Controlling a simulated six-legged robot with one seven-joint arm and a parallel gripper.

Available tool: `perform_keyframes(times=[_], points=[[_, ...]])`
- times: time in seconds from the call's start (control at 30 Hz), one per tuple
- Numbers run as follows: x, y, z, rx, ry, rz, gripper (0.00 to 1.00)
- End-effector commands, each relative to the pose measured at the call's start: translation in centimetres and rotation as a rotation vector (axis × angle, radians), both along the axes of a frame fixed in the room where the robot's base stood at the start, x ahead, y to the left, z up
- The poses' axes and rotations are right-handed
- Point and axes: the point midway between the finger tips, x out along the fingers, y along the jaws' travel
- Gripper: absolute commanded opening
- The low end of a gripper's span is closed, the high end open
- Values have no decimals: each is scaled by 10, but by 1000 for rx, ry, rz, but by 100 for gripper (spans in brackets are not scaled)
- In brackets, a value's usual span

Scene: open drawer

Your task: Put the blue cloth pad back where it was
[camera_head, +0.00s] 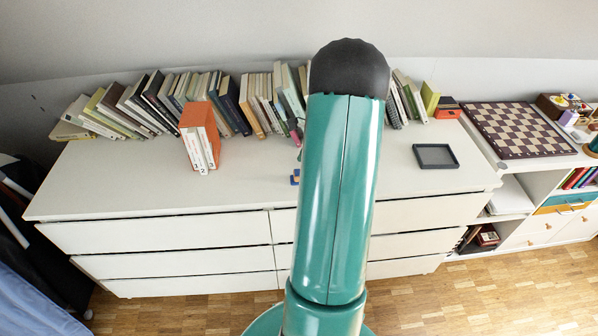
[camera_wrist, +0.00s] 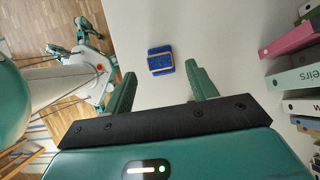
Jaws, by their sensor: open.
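The blue cloth pad (camera_wrist: 160,60) with orange edging lies flat on the white dresser top in the wrist view. In the head view a small part of the blue pad (camera_head: 294,178) shows just left of my arm, which hides the rest. My gripper (camera_wrist: 161,70) is open and empty. Its two green fingers are apart, and the pad appears between and beyond their tips. I cannot tell the height of the fingers above the top. In the head view my arm hides the gripper.
A long row of books (camera_head: 160,98) leans along the wall. A shallow dark tray (camera_head: 436,156) lies empty at the right of the dresser. A chessboard (camera_head: 520,130) is further right. The dresser's left front is clear.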

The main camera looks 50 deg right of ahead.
Motion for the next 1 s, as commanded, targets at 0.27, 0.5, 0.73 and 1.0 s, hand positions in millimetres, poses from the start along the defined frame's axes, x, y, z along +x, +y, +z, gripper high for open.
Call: perform_keyframes(times=[0.27, 0.5, 0.73, 1.0], points=[[-16, -15, 52, -3, -1, -1, 57], [-20, -18, 65, 0, 0, 0, 57], [-13, -9, 74, -19, -6, 42, 57], [36, 99, 146, -223, -64, 506, 57]])
